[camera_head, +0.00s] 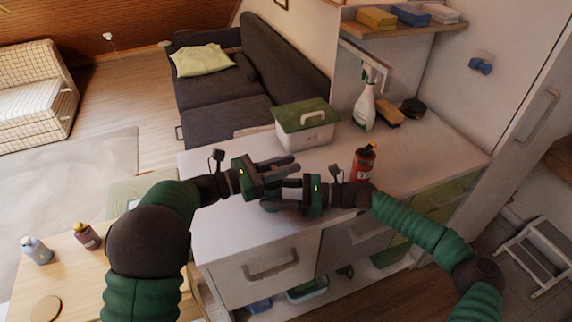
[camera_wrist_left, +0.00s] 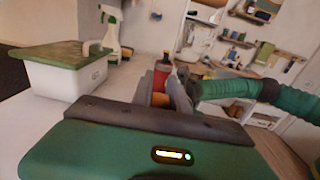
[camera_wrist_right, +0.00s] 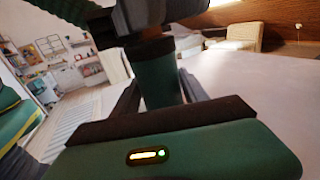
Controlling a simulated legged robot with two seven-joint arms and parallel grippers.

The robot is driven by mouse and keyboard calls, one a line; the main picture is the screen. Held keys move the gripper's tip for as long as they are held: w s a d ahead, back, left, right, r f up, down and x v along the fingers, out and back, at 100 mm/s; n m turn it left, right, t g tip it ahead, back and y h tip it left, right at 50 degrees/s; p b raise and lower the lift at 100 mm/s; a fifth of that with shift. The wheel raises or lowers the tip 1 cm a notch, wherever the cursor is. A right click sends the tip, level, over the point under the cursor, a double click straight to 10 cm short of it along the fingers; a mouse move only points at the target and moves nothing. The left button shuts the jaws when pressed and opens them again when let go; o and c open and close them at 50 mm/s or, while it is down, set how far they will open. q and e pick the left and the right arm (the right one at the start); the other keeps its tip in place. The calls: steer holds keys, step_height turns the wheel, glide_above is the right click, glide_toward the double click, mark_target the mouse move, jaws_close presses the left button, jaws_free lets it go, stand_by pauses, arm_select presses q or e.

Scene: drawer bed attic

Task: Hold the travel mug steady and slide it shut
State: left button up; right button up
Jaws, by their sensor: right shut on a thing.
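The travel mug (camera_wrist_right: 160,80) shows in the right wrist view as a dark green cylinder with a dark brown band at its top. My right gripper (camera_head: 280,199) is shut on it, with a finger on each side, above the white counter. In the head view the mug is mostly hidden by the grippers. My left gripper (camera_head: 292,167) is beside and above the right one, its fingers pointing right. The mug's lid and slider cannot be made out.
On the white counter (camera_head: 400,160) stand a green-lidded box (camera_head: 305,137), a red bottle (camera_head: 362,166) close behind my right wrist, a spray bottle (camera_head: 365,108) and a yellow sponge (camera_head: 389,118). A wooden table (camera_head: 75,285) is at lower left. The counter's front left is clear.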

mark_target(274, 167)
arm_select(q)
jaws_close()
steer(key=shift+a, duration=0.1)
stand_by(0.8)
steer(key=shift+v, duration=1.4)
steer(key=shift+w, duration=0.15)
steer(key=o, duration=0.7)
jaws_free()
